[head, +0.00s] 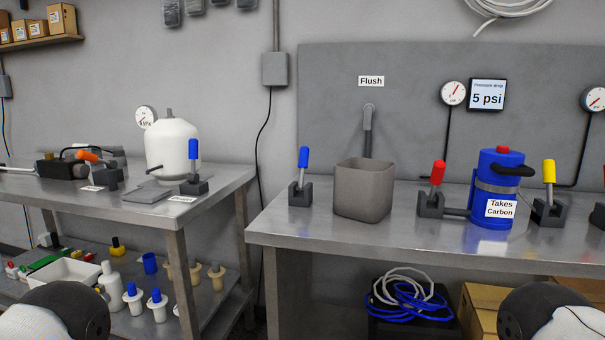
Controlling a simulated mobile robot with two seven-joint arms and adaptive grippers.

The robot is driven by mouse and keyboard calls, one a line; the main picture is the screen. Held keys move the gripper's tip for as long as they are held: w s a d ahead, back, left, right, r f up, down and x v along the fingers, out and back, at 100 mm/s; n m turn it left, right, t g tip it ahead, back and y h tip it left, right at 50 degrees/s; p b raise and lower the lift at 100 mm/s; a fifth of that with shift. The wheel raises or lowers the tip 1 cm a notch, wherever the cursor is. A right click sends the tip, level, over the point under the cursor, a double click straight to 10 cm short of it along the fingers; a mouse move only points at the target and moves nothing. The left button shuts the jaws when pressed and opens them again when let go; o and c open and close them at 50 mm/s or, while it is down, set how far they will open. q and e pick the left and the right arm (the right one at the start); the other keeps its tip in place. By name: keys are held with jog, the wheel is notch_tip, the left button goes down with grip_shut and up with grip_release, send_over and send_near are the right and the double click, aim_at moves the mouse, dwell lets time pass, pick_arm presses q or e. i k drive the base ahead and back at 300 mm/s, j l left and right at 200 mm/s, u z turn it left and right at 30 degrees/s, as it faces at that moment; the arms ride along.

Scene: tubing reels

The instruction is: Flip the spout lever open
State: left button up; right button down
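A spout (368,120) comes out of the grey back panel under a "Flush" label, above a grey square bucket (363,190) on the right bench. A blue-handled lever (303,159) stands on a dark base left of the bucket, its handle nearly upright. Another blue-handled lever (193,150) stands upright beside the white tank (173,146) on the left bench. I cannot tell which is the spout lever. Red (438,175) and yellow (548,173) levers flank the blue canister (494,195). Only rounded parts of my arms show at the bottom corners; neither gripper is visible.
The right bench (420,231) has clear front surface. A gap separates it from the left bench (225,185). Gauges and a "5 psi" display (487,95) hang at the back. Coiled tubing (408,290) and boxes sit under the right bench; bottles stand on the left lower shelf.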

aim_at(304, 151)
jog(key=i+j, duration=0.15)
jog(key=j, duration=0.2)
jog(key=i+j, duration=0.15)
jog(key=j, duration=0.2)
jog(key=i+j, duration=0.1)
jog(key=j, duration=0.25)
jog(key=i+j, duration=0.15)
jog(key=j, duration=0.2)
